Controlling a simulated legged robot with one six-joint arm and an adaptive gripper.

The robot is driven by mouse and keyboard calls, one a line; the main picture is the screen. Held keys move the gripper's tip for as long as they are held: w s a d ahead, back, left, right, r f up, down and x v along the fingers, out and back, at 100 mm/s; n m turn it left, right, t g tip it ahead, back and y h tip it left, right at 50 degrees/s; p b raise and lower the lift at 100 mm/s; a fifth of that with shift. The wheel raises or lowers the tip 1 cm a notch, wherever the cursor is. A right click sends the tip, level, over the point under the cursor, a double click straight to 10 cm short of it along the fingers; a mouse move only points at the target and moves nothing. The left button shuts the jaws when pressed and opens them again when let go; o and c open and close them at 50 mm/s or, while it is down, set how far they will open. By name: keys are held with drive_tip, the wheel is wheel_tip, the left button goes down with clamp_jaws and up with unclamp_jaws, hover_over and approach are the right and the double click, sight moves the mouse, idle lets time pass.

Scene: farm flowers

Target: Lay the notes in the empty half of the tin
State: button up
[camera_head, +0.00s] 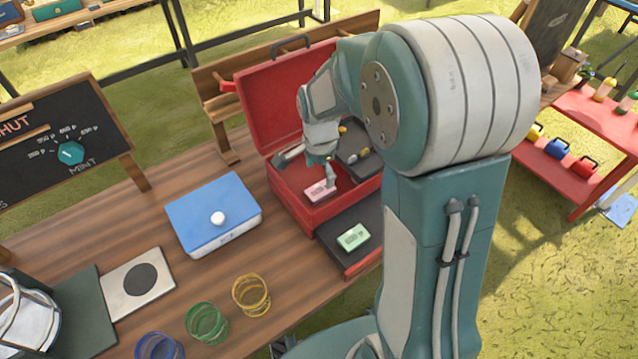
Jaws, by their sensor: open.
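The red tin (297,212) stands open on the table with its lid raised at the back. A pink bundle of notes (321,192) lies in its left half, on the red floor. A green bundle of notes (353,237) lies in the dark pulled-out drawer (335,225) at the tin's front. The right half holds a dark tray (362,165) with small yellow and grey pieces, partly hidden by my arm. My gripper (311,167) is open, pointing down over the left half, just above the pink notes. I cannot tell whether it touches them.
A blue-lidded box (213,212) with a white knob sits left of the tin. Blue, green (206,322) and yellow (251,295) glass jars stand near the front. A chalkboard (68,145) stands at the left. Bare tabletop lies between the blue-lidded box and the jars.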

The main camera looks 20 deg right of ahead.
sight(318, 190)
drive_tip(key=s+r+n+t, duration=0.2)
drive_tip(key=s+r+n, duration=0.5)
drive_tip(key=r, duration=0.7)
drive_tip(key=s+r+n+t, duration=0.3)
drive_tip(key=s+n, duration=0.4)
drive_tip(key=s, duration=0.5)
drive_tip(key=shift+a+t, duration=0.3)
drive_tip(key=shift+a, duration=0.15)
